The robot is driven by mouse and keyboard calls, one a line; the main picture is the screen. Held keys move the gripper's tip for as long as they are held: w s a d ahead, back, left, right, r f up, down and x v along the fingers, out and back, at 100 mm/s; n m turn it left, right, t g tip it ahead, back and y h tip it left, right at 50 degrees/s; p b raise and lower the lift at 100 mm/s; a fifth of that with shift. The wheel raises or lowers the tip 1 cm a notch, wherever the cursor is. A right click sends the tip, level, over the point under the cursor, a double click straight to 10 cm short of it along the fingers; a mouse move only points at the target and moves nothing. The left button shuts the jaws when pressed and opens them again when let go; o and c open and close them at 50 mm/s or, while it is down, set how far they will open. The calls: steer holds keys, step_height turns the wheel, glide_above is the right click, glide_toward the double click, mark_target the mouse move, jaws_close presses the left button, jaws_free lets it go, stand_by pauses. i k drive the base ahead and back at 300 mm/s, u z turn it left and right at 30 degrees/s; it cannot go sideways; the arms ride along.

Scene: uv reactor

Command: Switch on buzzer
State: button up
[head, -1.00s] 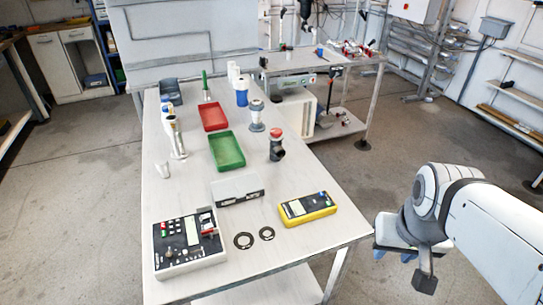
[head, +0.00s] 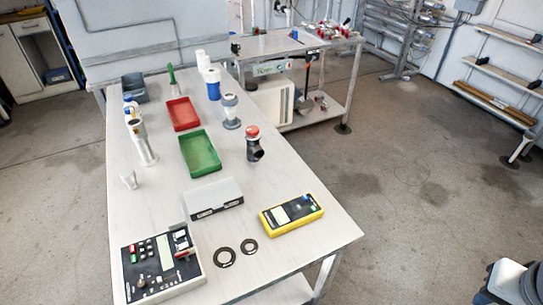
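A grey control box (head: 165,265) with a display, small buttons and red and green switches stands at the front left of the white table. A yellow handheld meter (head: 291,214) with a small screen lies near the table's front right edge. I cannot tell which of these, if any, carries the buzzer, nor whether any switch is on. My gripper is out of view; only a white and dark part of my arm shows at the bottom right, apart from the table.
On the table (head: 232,270) are two black rings, a grey box (head: 214,199), a green tray (head: 200,153), a red tray (head: 182,114), a red-topped dark fitting (head: 254,146) and several upright bottles and tubes. A second bench (head: 270,45) stands behind. The floor right of the table is clear.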

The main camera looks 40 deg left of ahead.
mark_target(184, 245)
steer(key=z, duration=0.1)
steer(key=k, duration=2.2)
steer(key=u, duration=1.2)
steer(key=i, duration=0.95)
steer(key=u, duration=0.05)
